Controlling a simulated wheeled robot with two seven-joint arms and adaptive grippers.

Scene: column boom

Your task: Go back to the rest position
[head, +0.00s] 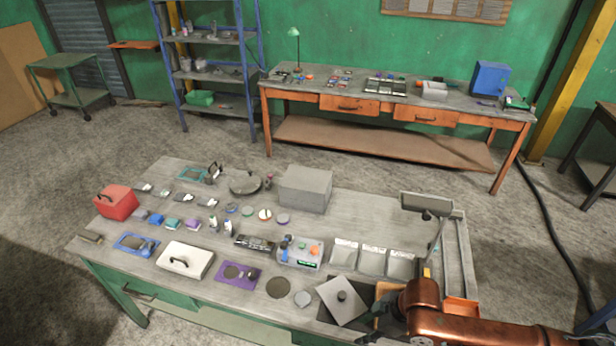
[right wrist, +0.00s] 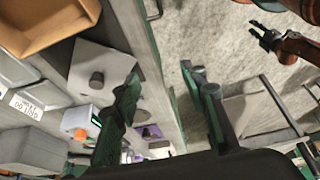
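My right gripper (head: 378,325) is low at the right in the head view, at the table's front edge beside a grey plate with a dark knob (head: 342,298). Its copper arm comes in from the right and partly hides it. In the right wrist view its two green-dark fingers (right wrist: 165,95) stand wide apart with nothing between them. My left gripper (right wrist: 262,35) shows small at the top right of the right wrist view, over the floor. Its dark fingers look apart and empty. It is not in the head view.
The worktable (head: 215,290) holds a red box (head: 116,202), a grey block (head: 305,188), a white lidded box (head: 185,260), a lamp (head: 427,205), clear trays (head: 373,262) and several small parts. An orange-brown tray (right wrist: 45,22) is near my right gripper. Floor beyond the table is open.

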